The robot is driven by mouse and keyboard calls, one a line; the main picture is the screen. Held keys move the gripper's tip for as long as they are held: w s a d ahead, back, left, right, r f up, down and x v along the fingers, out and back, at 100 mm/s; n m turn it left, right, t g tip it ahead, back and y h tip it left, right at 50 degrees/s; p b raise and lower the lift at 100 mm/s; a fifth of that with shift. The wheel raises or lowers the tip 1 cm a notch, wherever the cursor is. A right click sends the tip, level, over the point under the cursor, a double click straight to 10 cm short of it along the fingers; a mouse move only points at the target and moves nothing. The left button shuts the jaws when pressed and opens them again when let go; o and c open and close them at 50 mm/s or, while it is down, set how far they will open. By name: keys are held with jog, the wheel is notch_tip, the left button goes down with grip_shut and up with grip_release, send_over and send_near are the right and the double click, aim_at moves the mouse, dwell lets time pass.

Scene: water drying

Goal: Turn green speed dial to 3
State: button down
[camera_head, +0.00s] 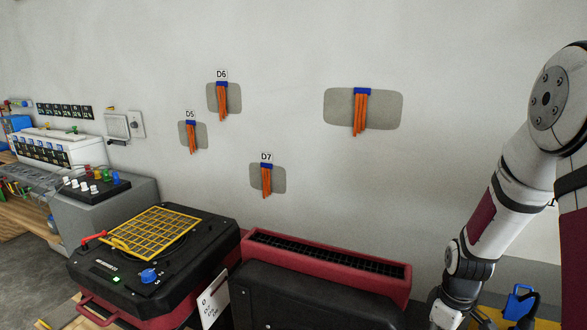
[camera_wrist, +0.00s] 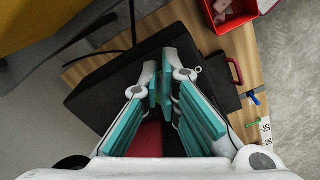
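My gripper (camera_wrist: 163,87) shows in the wrist view. Its teal fingers lean toward each other, with the tips close together over a black machine (camera_wrist: 106,92). I cannot tell whether the tips meet or hold something; a faint greenish spot shows by them. No green speed dial can be made out clearly at the tips, and the fingers hide what lies under them. In the head view, my gripper is out of frame below my arm at the right. A small green knob (camera_head: 107,175) shows far left on a grey box, but I cannot tell if it is the speed dial.
In the wrist view, a red bin (camera_wrist: 230,14) and a red handle (camera_wrist: 236,71) lie near the machine on a wooden bench (camera_wrist: 249,60). In the head view, a black machine with a yellow grid (camera_head: 152,232) and blue knob (camera_head: 148,276) stands left of a red-rimmed unit (camera_head: 330,258).

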jog(key=shift+s+a+f+p, duration=0.2)
jog(key=shift+s+a+f, duration=0.05)
jog(key=shift+a, duration=0.15)
jog(key=shift+s+a+f+p, duration=0.2)
jog(key=shift+s+a, duration=0.05)
jog(key=shift+a, duration=0.15)
jog(key=shift+a+r, duration=0.1)
jog(key=shift+a, duration=0.1)
jog(key=shift+w, duration=0.15)
jog(key=shift+r, duration=0.1)
jog(key=shift+s+d+p, duration=0.15)
jog(key=shift+s+p, duration=0.3)
jog(key=shift+p, duration=0.1)
notch_tip(320, 180, up, 6)
jog(key=p, duration=0.3)
